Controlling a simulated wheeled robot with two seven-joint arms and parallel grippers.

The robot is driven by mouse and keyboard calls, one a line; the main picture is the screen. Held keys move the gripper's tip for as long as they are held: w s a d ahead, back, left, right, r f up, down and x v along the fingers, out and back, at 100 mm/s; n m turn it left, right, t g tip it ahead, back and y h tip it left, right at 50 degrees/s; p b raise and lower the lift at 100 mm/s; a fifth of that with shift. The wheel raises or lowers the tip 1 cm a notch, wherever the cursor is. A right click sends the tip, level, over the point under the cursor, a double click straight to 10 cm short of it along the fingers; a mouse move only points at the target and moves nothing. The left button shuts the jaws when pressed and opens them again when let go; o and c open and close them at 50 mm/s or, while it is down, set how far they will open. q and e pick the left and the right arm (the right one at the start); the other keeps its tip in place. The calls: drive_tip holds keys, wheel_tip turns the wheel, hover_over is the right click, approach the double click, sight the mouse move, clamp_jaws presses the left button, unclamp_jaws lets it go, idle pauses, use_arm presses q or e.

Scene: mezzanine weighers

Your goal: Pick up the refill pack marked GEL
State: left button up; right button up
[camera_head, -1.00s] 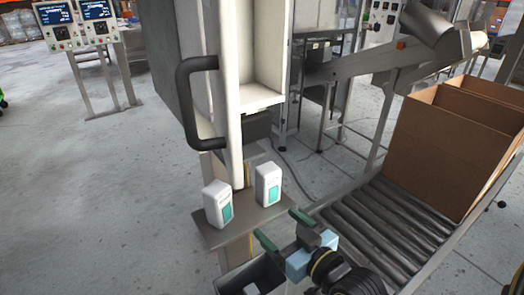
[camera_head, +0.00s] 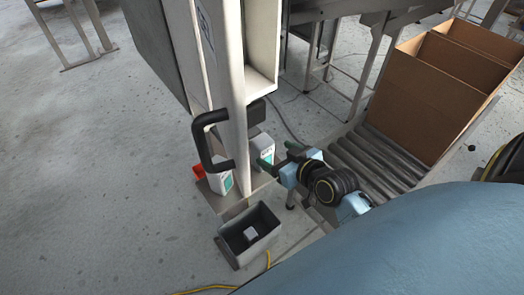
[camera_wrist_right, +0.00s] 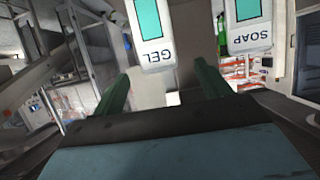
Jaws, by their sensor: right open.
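The refill pack marked GEL, white with a teal panel, shows in the wrist view (camera_wrist_right: 155,48) with its lettering upside down. In the head view it is the right-hand pack (camera_head: 262,145) on the small brown shelf (camera_head: 231,205). A similar pack marked SOAP (camera_wrist_right: 249,38) stands beside it; in the head view it is the left one (camera_head: 222,180), partly behind a black handle. My right gripper (camera_head: 280,156) is open and empty, its green fingers close to the GEL pack. In the wrist view the GEL pack lies ahead, between the fingers' directions. My left gripper is out of view.
The black handle (camera_head: 207,143) on the white machine post (camera_head: 232,100) juts out over the shelf. A grey bin (camera_head: 232,247) holding a small pale block is in front. A roller conveyor (camera_head: 372,158) with cardboard boxes (camera_head: 424,100) is at the right. Open floor lies left.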

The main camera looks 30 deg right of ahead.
sight(268, 149)
drive_tip(key=x, duration=0.8)
drive_tip(key=shift+d+f, duration=0.1)
drive_tip(key=shift+f, duration=0.15)
drive_tip(key=shift+s, duration=0.1)
drive_tip(key=shift+c, duration=0.2)
drive_tip(key=c, duration=1.2)
drive_tip(key=shift+r, duration=0.1)
